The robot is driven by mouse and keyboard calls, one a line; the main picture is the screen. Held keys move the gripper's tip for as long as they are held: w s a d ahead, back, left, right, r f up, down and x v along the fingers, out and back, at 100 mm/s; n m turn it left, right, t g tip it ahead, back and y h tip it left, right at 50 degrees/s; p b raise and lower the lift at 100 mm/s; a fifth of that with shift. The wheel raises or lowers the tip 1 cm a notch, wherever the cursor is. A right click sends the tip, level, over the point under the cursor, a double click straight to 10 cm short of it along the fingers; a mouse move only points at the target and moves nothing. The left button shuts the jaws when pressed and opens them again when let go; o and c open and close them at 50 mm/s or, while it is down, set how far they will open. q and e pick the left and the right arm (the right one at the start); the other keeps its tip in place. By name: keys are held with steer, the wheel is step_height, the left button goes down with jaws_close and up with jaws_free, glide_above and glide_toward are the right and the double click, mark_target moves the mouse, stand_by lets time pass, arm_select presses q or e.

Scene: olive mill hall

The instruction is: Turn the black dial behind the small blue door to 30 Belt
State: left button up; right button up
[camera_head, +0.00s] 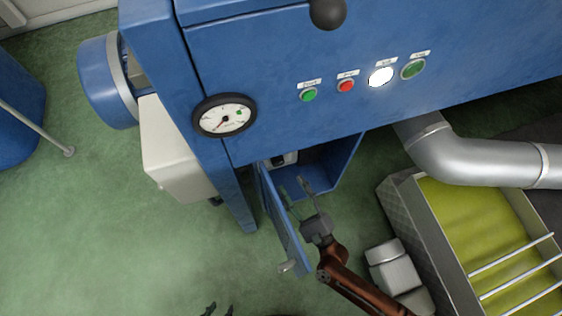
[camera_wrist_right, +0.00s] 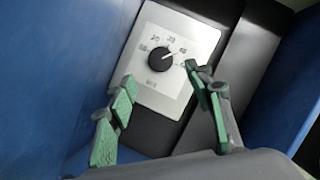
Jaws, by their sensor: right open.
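The black dial (camera_wrist_right: 161,59) sits on a white scale plate (camera_wrist_right: 178,88) inside the recess. Its pale pointer mark points to the upper right; the blurred numbers cannot be read surely. The small blue door (camera_head: 283,218) stands open below the blue machine. My right gripper (camera_head: 294,188) is beside the door at the opening. In the wrist view its green-padded fingers (camera_wrist_right: 160,76) are open and empty, one on each side below the dial, not visibly touching it. Only the dark fingertips of my left gripper (camera_head: 219,310) show at the bottom edge, apart, with nothing seen between them.
The blue machine (camera_head: 300,50) carries a round gauge (camera_head: 224,116), several buttons and a black knob (camera_head: 327,12). A grey box (camera_head: 392,265), a silver pipe (camera_head: 470,160) and a tank with yellow-green contents (camera_head: 465,225) stand at right. Green floor is clear at lower left.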

mark_target(279, 164)
steer(key=b+x, duration=0.1)
steer(key=x, duration=0.6)
steer(key=shift+w+a+r, duration=0.2)
steer(key=shift+w, duration=0.1)
steer(key=shift+c, duration=0.2)
steer(key=c, duration=1.1)
